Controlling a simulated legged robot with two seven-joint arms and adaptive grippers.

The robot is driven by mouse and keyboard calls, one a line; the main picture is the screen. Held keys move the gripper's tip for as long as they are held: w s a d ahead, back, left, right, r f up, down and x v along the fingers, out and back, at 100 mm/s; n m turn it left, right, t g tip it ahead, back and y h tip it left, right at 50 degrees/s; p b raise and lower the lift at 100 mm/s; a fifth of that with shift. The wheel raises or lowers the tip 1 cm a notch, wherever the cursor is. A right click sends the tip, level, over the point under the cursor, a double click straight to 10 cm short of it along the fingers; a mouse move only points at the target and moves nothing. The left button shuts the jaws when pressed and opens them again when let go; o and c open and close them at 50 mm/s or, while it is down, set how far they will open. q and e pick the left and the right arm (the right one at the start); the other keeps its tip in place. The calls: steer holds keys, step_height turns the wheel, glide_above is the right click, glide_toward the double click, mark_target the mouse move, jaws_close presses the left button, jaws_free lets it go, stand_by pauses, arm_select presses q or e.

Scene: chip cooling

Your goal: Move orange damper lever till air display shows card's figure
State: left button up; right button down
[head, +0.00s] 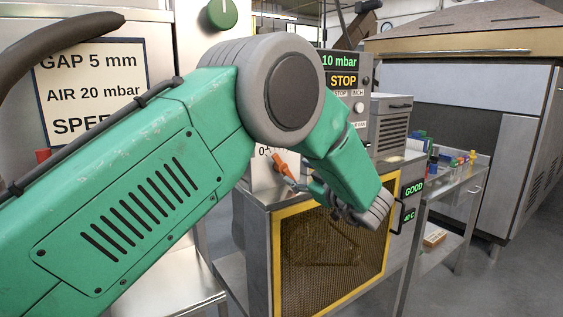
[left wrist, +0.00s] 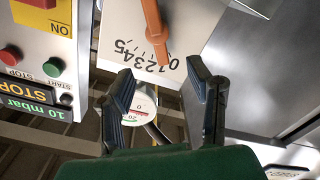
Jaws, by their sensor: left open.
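The orange damper lever (head: 285,165) is on a pale panel with a scale from 0 to 5. In the left wrist view the lever (left wrist: 153,22) has its end near the 1. My left gripper (head: 312,188) is beside the lever; in the left wrist view its open fingers (left wrist: 159,72) are apart, with the lever's end near the gap between the tips. Whether they touch it I cannot tell. The air display (head: 340,61) reads 10 mbar. The card (head: 92,88) reads GAP 5 mm and AIR 20 mbar; its lowest line is partly hidden by my arm. My right gripper is out of view.
A round gauge (left wrist: 140,104) sits close by the left finger in the wrist view. A yellow-framed mesh guard (head: 330,262) is below my gripper. Red and green buttons (left wrist: 53,67) are on the control box. A side bench (head: 460,175) holds small coloured items.

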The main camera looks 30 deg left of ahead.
mark_target(282, 165)
arm_select(q)
steer(key=p+x, duration=0.1)
steer(key=x, duration=0.8)
steer(key=shift+w+a+f, duration=0.2)
steer(key=shift+w+a, duration=0.05)
steer(key=shift+w, duration=0.05)
steer(key=shift+d, duration=0.1)
jaws_close()
